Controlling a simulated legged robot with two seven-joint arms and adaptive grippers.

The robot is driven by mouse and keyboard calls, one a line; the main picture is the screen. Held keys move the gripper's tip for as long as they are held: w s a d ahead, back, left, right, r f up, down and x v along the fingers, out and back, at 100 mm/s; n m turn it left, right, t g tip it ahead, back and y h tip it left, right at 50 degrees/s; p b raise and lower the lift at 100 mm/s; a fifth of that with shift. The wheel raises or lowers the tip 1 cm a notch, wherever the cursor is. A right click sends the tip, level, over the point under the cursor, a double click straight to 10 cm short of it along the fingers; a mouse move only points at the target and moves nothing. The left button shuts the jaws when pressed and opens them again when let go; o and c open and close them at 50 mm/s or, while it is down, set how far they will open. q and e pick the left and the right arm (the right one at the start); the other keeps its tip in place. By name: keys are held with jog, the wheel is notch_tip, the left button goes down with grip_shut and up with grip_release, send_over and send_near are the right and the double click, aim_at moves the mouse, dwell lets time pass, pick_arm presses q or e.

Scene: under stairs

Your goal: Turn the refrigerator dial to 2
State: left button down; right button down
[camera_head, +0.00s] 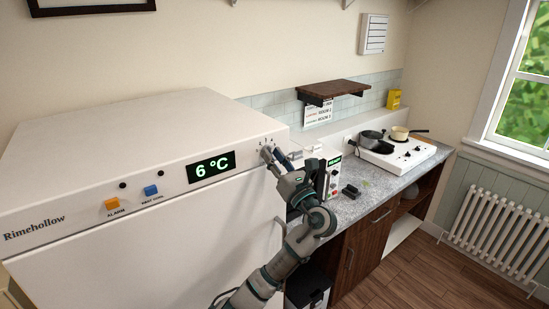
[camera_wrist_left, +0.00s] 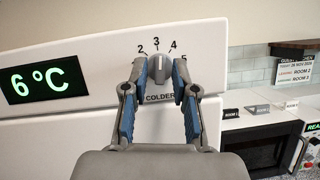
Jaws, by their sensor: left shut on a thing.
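The refrigerator (camera_head: 130,160) is white and stands at the left of the head view. Its green display (camera_head: 211,167) reads 6 °C and also shows at the left of the wrist view (camera_wrist_left: 42,82). The dial (camera_wrist_left: 160,68) is a grey knob with a raised ridge, on the front panel right of the display. The marks 2, 3, 4 and 5 show around it, with COLDER below. The ridge looks upright, toward 3. My left gripper (camera_head: 270,156) is shut on the dial, one finger on each side. My right gripper is not in view.
An orange alarm button (camera_head: 112,203) and a blue button (camera_head: 151,190) sit left of the display. Right of the refrigerator, a counter (camera_head: 375,188) holds a microwave (camera_head: 331,177) and a white hob (camera_head: 405,153) with pans. A radiator (camera_head: 495,230) stands at the far right.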

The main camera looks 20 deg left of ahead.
pick_arm(q)
jog(key=shift+r+n, duration=0.15)
jog(key=shift+n, duration=0.15)
jog(key=n+g, duration=0.1)
jog(key=n+y, duration=0.1)
jog(key=n, duration=0.1)
jog(key=shift+w+d+n+g+y, duration=0.1)
jog(key=shift+n+g+y, duration=0.2)
jog(key=shift+g, duration=0.1)
jog(key=n+g+y, duration=0.1)
jog(key=n, duration=0.2)
jog(key=shift+n+g+b, duration=0.3)
jog(key=shift+n+b, duration=0.05)
jog(key=shift+n, duration=0.05)
jog(key=shift+w+d+r+n+g+y+p, duration=0.15)
jog(key=shift+n+g, duration=0.55)
jog(key=shift+n, duration=0.75)
jog(key=shift+s+a+n+g+y+p, duration=0.15)
jog(key=shift+n+g, duration=0.55)
jog(key=shift+n, duration=0.75)
jog(key=shift+w+d, duration=0.1)
jog(key=c, duration=1.5)
grip_release()
jog(key=shift+o, duration=1.4)
jog(key=shift+w, duration=0.15)
jog(key=shift+f, duration=0.2)
